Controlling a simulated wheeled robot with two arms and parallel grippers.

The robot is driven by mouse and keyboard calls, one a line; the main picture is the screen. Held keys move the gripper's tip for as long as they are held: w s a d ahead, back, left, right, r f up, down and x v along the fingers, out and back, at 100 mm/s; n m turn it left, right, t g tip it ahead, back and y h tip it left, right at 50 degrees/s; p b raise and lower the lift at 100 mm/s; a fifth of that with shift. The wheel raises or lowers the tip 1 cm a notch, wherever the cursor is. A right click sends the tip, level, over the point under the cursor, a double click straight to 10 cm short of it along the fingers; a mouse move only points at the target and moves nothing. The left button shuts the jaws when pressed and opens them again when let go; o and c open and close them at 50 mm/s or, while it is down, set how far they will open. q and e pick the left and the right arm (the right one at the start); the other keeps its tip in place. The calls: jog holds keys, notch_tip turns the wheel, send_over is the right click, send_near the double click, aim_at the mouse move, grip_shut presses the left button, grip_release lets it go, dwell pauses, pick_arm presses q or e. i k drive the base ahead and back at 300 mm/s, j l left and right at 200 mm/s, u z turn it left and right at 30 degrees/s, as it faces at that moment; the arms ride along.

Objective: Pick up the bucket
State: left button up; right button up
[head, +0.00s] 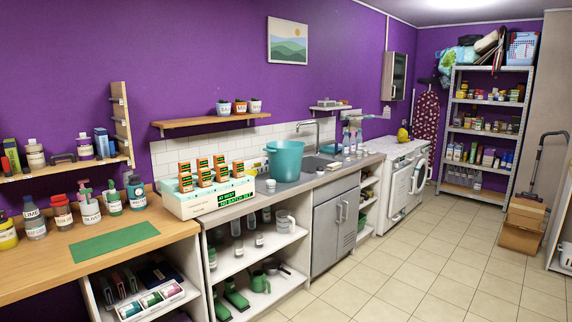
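A teal bucket (286,160) stands upright on the grey counter (306,180), in the middle of the head view. It is wider at the top, and its open rim faces up. It stands just left of the sink and tap (316,136). No handle can be made out on it. Neither of my grippers shows in the view.
A white box with orange-and-green packs (208,196) stands left of the bucket. A small white jar (270,185) sits in front of it. Spray bottles (346,142) stand farther right. The tiled floor (410,265) in front of the counter is clear.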

aim_at(284, 157)
jog(key=i+l+z, duration=0.35)
jog(key=i, duration=0.85)
jog(key=i+l+z, duration=0.15)
jog(key=i+z, duration=0.25)
jog(key=i, duration=0.85)
jog(key=i+l+u, duration=0.1)
jog(key=i+u, duration=0.2)
jog(key=i, duration=0.2)
jog(key=i+l+u, duration=0.3)
jog(key=i, duration=0.15)
jog(key=i+l+u, duration=0.2)
jog(key=i+u, duration=0.15)
jog(key=i, duration=0.1)
